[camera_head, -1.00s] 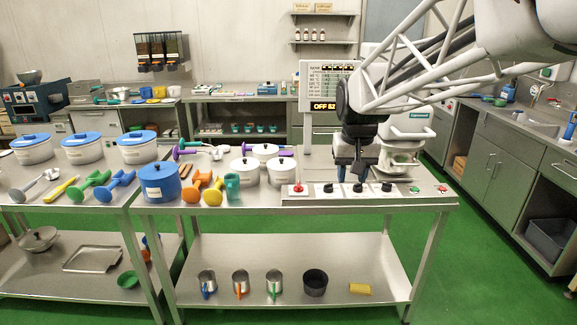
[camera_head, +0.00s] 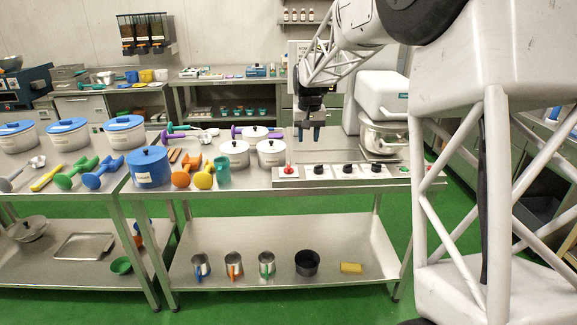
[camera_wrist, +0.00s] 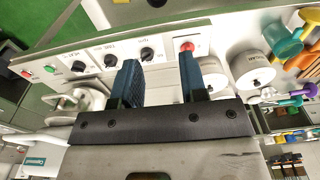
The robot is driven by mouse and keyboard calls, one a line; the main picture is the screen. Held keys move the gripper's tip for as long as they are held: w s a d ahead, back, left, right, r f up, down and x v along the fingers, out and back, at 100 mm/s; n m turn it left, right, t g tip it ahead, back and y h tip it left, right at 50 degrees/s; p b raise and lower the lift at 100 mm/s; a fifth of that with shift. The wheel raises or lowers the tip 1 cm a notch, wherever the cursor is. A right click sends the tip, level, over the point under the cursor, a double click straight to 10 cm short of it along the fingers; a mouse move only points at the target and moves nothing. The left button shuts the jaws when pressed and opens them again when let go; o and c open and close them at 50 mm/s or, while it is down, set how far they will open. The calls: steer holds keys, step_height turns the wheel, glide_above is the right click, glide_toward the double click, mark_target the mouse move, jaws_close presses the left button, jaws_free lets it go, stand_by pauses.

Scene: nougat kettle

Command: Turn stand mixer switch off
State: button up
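The white stand mixer (camera_head: 380,92) stands at the right of the metal table, its bowl (camera_head: 383,133) beneath the head. A grey control panel (camera_head: 342,181) runs along the table's front edge. It carries a red button (camera_head: 289,170), also seen in the wrist view (camera_wrist: 187,46), several black knobs, including a knob (camera_wrist: 147,54), and a green button (camera_wrist: 50,69). I cannot read which control is the mixer switch. My gripper (camera_head: 309,138) is open and empty, pointing down behind the panel, left of the mixer. In the wrist view its blue fingers (camera_wrist: 160,60) are apart, touching no control.
White pots (camera_head: 271,154), a blue pot (camera_head: 150,168) and a teal cup (camera_head: 222,172) stand left of the panel. Several metal jugs and a dark pot (camera_head: 307,262) stand on the lower shelf. The tabletop behind the panel has free room.

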glide_above(289, 165)
steer(key=shift+g, duration=0.4)
step_height(289, 165, down, 13)
steer(key=shift+f, duration=0.1)
steer(key=shift+s, duration=0.1)
steer(key=shift+f, duration=3.9)
jaws_close()
